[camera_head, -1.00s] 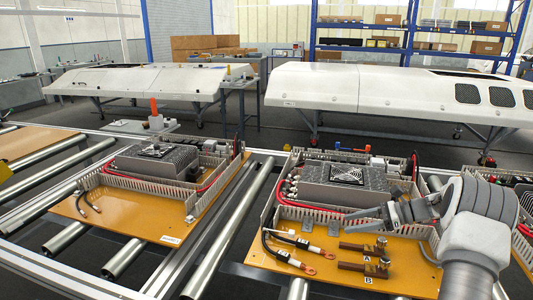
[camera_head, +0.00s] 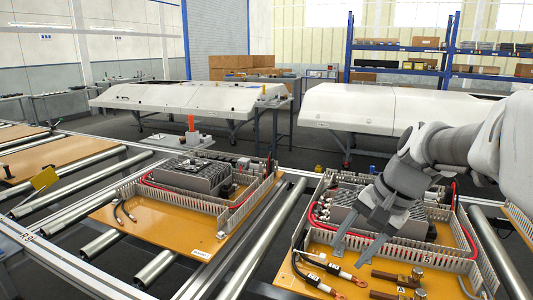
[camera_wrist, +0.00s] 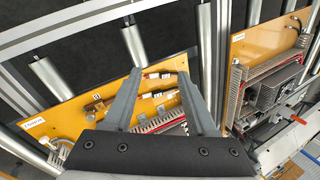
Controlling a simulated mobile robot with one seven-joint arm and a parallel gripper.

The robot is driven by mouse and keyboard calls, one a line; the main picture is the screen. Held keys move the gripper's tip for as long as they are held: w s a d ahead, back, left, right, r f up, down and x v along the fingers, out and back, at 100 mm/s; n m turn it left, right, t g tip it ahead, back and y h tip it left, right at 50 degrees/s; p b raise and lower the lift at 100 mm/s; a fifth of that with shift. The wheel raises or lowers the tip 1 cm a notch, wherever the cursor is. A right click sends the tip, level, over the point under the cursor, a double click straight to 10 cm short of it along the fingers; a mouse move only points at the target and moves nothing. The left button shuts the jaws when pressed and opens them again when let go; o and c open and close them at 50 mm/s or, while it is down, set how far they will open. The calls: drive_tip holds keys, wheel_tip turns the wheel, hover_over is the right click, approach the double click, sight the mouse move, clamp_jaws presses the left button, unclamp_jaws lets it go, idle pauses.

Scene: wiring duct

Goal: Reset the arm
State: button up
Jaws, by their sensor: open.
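My gripper (camera_head: 352,245) hangs from my grey arm over the right-hand orange panel (camera_head: 285,272) in the head view. Its two fingers are spread apart with nothing between them. In the wrist view the open fingers (camera_wrist: 158,82) point toward the same orange panel (camera_wrist: 65,115). The slotted wiring duct (camera_head: 410,249) runs across this panel, just by the fingers. Whether the fingertips touch anything there cannot be told. Black cables with copper lugs (camera_head: 318,281) lie at the panel's front left. My arm hides part of the grey vented unit (camera_head: 345,218).
A second orange panel (camera_head: 140,230) with a similar unit stands to the left. Metal rollers (camera_head: 243,250) and frame rails run between and around the panels. White covers on stands (camera_head: 185,95) and blue shelving (camera_head: 400,55) are at the back.

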drive_tip(key=s+a+n+t+h, duration=0.3)
drive_tip(key=s+n, duration=0.5)
drive_tip(key=s, duration=0.6)
wheel_tip(320, 180, up, 12)
drive_tip(key=d+p, duration=0.1)
drive_tip(key=p, duration=1.2)
drive_tip(key=shift+s+d+h, duration=0.2)
drive_tip(key=shift+s+h, duration=0.1)
drive_tip(key=shift+s, duration=0.05)
drive_tip(key=shift+c, duration=0.6)
drive_tip(key=shift+d, duration=0.15)
